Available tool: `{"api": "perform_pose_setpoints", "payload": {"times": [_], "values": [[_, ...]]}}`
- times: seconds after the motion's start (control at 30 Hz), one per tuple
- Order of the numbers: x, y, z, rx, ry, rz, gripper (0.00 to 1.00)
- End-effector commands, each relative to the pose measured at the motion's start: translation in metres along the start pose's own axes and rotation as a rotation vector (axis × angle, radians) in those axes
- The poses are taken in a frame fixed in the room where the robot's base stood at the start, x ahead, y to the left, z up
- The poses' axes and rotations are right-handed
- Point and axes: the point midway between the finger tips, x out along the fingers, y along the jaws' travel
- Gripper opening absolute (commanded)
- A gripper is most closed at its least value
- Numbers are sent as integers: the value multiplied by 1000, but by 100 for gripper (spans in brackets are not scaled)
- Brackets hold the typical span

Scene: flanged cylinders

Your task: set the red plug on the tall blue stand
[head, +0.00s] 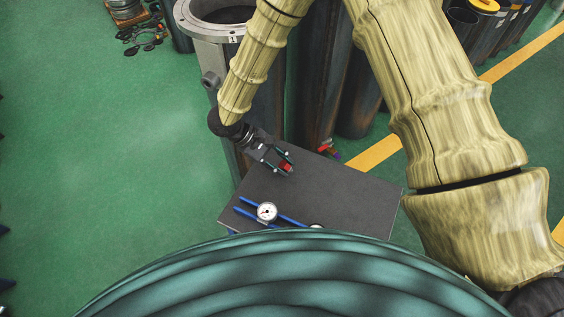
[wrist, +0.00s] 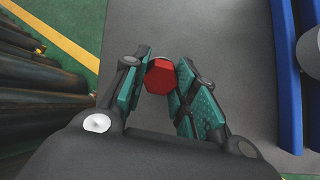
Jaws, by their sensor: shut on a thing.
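The red plug (head: 286,168) is between the fingers of my gripper (head: 284,164), above the dark grey table. In the wrist view my gripper (wrist: 159,82) has its teal finger pads on both sides of the plug (wrist: 160,77), whose red six-sided end faces the camera. Blue bars (head: 290,220) are at the near side of the table, and blue upright-looking lengths (wrist: 286,70) run down the right of the wrist view. I cannot tell whether these are the tall blue stand. The plug is apart from them.
A white dial gauge (head: 267,211) is by the blue bars on the table (head: 345,195). A small red fitting (head: 327,149) is near the table's far edge. A large flanged grey cylinder (head: 212,35) stands behind. The table's right part is clear.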

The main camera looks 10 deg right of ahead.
Motion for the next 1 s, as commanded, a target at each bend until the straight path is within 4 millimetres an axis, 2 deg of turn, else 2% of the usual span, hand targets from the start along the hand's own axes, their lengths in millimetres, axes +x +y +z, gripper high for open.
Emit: {"api": "perform_pose_setpoints", "payload": {"times": [0.63, 0.67, 0.77, 0.8, 1.0], "values": [[4, -2, -3, -1, 0, 0, 2], [4, -2, -3, 0, 0, 0, 32], [4, -2, -3, -1, 1, 0, 50], [4, -2, -3, -1, 1, 0, 53], [4, -2, -3, -1, 0, 0, 53]]}}
